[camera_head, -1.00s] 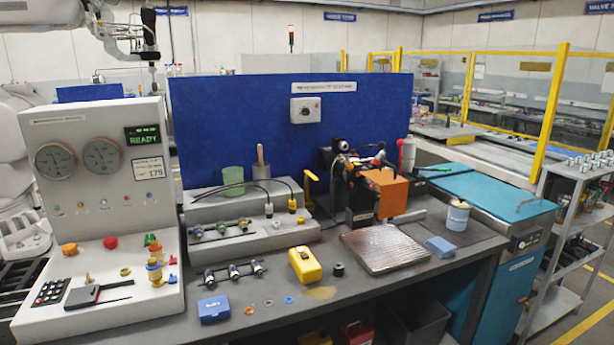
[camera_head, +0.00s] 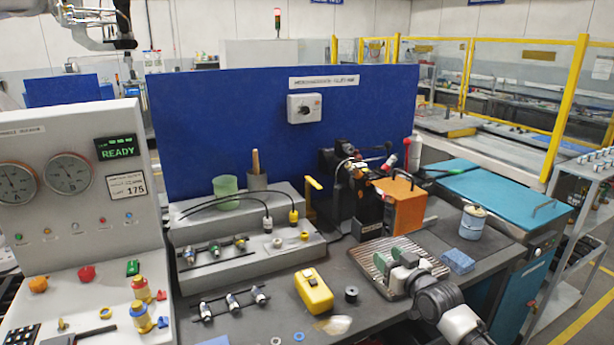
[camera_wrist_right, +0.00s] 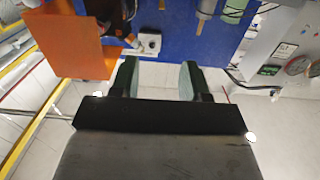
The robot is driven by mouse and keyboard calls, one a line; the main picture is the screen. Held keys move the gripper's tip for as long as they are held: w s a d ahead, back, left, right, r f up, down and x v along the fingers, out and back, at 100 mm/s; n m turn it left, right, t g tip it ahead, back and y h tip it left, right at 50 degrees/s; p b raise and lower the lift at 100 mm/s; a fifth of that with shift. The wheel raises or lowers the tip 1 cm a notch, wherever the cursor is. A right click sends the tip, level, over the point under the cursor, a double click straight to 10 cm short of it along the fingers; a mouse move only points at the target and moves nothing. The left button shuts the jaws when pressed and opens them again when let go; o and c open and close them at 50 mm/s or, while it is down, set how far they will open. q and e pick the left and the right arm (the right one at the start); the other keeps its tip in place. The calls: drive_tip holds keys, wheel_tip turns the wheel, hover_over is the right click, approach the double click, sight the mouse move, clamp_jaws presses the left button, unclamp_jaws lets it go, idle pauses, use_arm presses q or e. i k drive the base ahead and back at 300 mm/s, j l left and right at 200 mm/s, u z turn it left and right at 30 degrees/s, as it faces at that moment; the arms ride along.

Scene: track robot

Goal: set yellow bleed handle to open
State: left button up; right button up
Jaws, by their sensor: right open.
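A small yellow handle (camera_head: 314,184) stands at the right end of the grey stepped fixture, in front of the blue panel and left of the black and orange machine. It looks like the bleed handle, with a short arm at the top of an upright part. My right gripper (camera_head: 394,253) comes in from the lower right. It is over the ribbed metal tray, to the right of and nearer than the handle. Its fingers are apart and empty, as the right wrist view (camera_wrist_right: 159,80) also shows. I cannot make out the handle in the wrist view. My left gripper is not in view.
The orange box (camera_head: 400,203) of the machine stands between the handle and the teal cabinet (camera_head: 490,190). A yellow case (camera_head: 313,291), a black ring (camera_head: 351,293) and a blue sponge (camera_head: 457,261) lie on the bench. The control console (camera_head: 75,215) is at left.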

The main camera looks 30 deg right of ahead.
sight(308, 179)
drive_tip(key=i+l, duration=0.1)
drive_tip(key=i, duration=0.8)
